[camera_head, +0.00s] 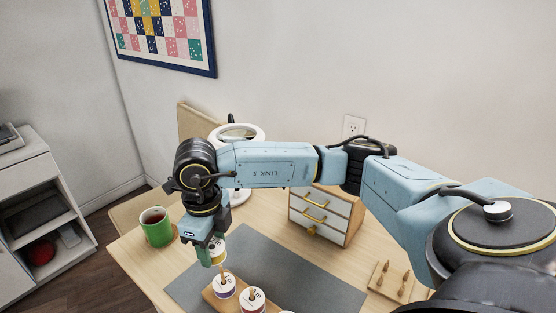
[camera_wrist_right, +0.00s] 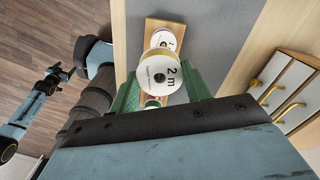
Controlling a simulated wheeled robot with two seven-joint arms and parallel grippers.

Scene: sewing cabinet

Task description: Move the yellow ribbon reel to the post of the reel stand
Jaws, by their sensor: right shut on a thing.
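The yellow ribbon reel (camera_head: 217,245) has a white face and a yellow band. It is held between the fingertips of my right gripper (camera_head: 208,252), above the left end of the reel stand. In the right wrist view its white face, marked "2 m" (camera_wrist_right: 161,76), lies between the two green fingers (camera_wrist_right: 160,92). The wooden reel stand (camera_head: 210,296) lies on the grey mat and carries a purple-banded reel (camera_head: 224,287) and a red-banded reel (camera_head: 252,299) on posts. Its near end is cut off. Whether the held reel touches a post cannot be told. My left gripper does not show clearly.
A green mug (camera_head: 157,230) stands left of my gripper. A small drawer cabinet (camera_head: 318,215) stands behind, with a wooden peg board (camera_head: 391,283) to the right. A white ring lamp (camera_head: 243,131) is behind my arm. Much of the grey mat (camera_head: 290,265) is bare.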

